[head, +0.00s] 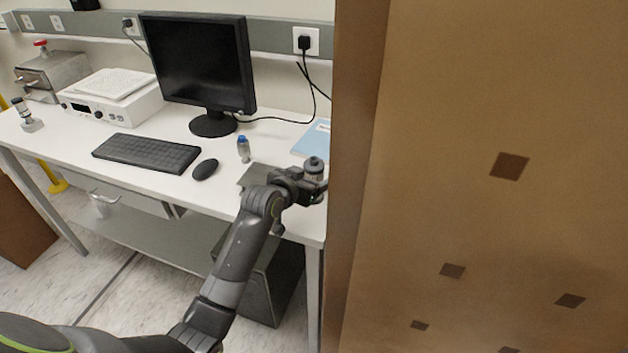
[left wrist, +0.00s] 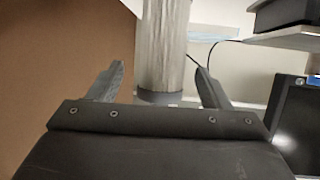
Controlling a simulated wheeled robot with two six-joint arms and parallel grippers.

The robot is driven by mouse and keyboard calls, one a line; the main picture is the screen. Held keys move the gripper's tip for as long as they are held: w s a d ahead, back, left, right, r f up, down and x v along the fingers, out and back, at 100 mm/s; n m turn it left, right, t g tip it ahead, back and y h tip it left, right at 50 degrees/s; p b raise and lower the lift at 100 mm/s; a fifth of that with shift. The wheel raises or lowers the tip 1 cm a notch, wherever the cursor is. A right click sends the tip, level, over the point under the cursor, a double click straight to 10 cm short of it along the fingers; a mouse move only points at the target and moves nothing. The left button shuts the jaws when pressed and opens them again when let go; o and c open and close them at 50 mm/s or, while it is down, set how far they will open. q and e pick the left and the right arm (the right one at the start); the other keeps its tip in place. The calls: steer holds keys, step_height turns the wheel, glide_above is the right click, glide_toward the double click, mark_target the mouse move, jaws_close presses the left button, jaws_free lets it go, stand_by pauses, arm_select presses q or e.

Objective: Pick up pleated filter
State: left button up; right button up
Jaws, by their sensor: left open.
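The pleated filter (head: 314,170), a grey ribbed cylinder with a dark end cap, shows at the right end of the white desk, next to a tall brown panel. My left gripper (head: 306,190) is at the filter and partly hides it in the head view. In the left wrist view the filter's pleated side (left wrist: 165,45) lies between the two fingers of my left gripper (left wrist: 160,72). The jaws are open, with a visible gap on each side of the filter. My right gripper is not in view.
The brown panel (head: 470,120) stands close on the right of the left gripper. A blue-capped bottle (head: 243,150), a mouse (head: 205,169), a keyboard (head: 146,153) and a monitor (head: 198,62) are on the desk to the left. A light blue folder (head: 314,140) lies behind the filter.

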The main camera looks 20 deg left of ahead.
arm_select(q)
steer(key=shift+p+x, duration=0.7)
steer(key=shift+x, duration=1.7)
steer(key=shift+c, duration=0.3)
steer(key=c, duration=1.1)
